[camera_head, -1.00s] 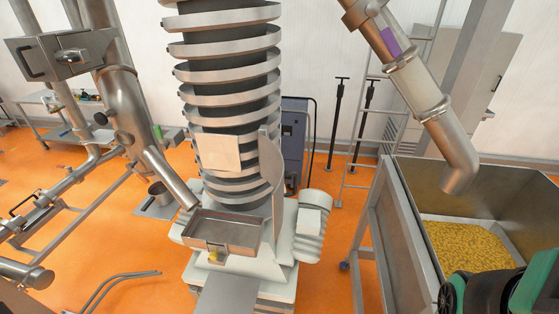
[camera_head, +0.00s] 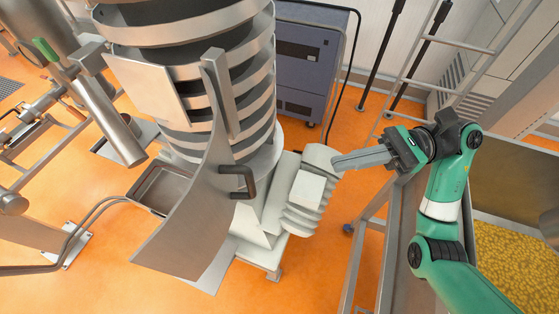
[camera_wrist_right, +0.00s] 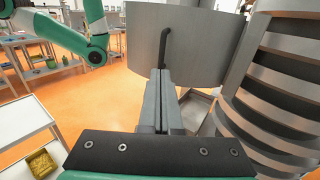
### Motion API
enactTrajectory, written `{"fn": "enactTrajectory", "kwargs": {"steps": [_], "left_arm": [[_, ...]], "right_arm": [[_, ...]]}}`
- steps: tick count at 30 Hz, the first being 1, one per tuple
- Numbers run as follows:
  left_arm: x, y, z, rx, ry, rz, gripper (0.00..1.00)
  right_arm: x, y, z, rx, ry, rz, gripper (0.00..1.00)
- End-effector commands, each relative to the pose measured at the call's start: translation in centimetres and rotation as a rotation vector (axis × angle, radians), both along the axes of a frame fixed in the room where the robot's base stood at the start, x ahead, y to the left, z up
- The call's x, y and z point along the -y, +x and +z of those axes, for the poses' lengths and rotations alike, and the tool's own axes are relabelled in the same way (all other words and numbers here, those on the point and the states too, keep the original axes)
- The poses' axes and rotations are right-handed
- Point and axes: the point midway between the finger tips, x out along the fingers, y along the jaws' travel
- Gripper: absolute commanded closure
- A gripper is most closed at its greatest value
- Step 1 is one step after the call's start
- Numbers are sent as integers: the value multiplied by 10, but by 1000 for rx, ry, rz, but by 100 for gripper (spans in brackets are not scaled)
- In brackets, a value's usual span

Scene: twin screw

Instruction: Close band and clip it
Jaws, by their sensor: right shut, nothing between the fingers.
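The band (camera_head: 190,215) is a curved grey metal sheet standing out from the front of the spiral tower (camera_head: 270,75). It also shows in the right wrist view (camera_wrist_right: 205,50). A dark handle (camera_head: 250,180) is on its outer face. My right gripper (camera_head: 337,162) is shut and empty, to the right of the handle and apart from it in the head view. In the right wrist view its fingers (camera_wrist_right: 160,72) point toward the band, below the handle (camera_wrist_right: 165,45). I cannot make out a clip. My left gripper is not in view.
A ribbed white motor housing (camera_head: 305,195) stands below my right gripper. A metal tray (camera_head: 165,185) is partly hidden behind the band. A bin of yellow pieces (camera_head: 510,255) is at the right. A blue-grey cabinet (camera_head: 312,60) stands behind. Orange floor lies around the tower's base.

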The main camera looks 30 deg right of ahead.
Motion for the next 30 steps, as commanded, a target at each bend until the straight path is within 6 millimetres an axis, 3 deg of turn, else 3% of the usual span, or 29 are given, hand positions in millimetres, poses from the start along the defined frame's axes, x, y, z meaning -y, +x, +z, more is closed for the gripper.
{"fn": "enactTrajectory", "kwargs": {"steps": [1,4,11,30], "left_arm": [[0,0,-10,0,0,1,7],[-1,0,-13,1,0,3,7],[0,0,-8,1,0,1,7],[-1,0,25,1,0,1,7]], "right_arm": [[9,-2,-11,-2,3,-25,100],[19,-3,-14,-2,4,-51,100],[13,-1,-11,-2,4,-51,100],[-100,39,-9,-1,5,-49,100]]}}
